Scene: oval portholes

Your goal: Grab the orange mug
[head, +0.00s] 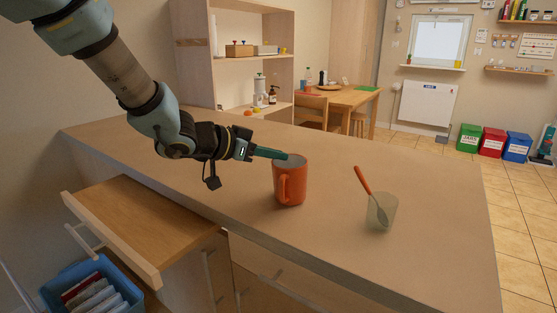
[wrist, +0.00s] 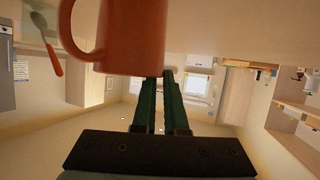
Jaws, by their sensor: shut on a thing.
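The orange mug (head: 291,184) is upright at the middle of the counter, with its handle facing the front. It looks to be standing on the countertop. My gripper (head: 284,156) reaches in from the left, and its green fingers are shut on the mug's rim at the upper left. In the wrist view, which is upside down, the mug (wrist: 135,38) fills the top, and the fingers of my gripper (wrist: 160,80) are close together at its rim. The far fingertip is partly hidden by the mug.
A clear cup (head: 381,212) with an orange-handled spoon (head: 364,181) stands right of the mug on the counter (head: 430,240). An open drawer (head: 150,225) juts out at the lower left, above a blue bin (head: 92,292). The counter around the mug is otherwise free.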

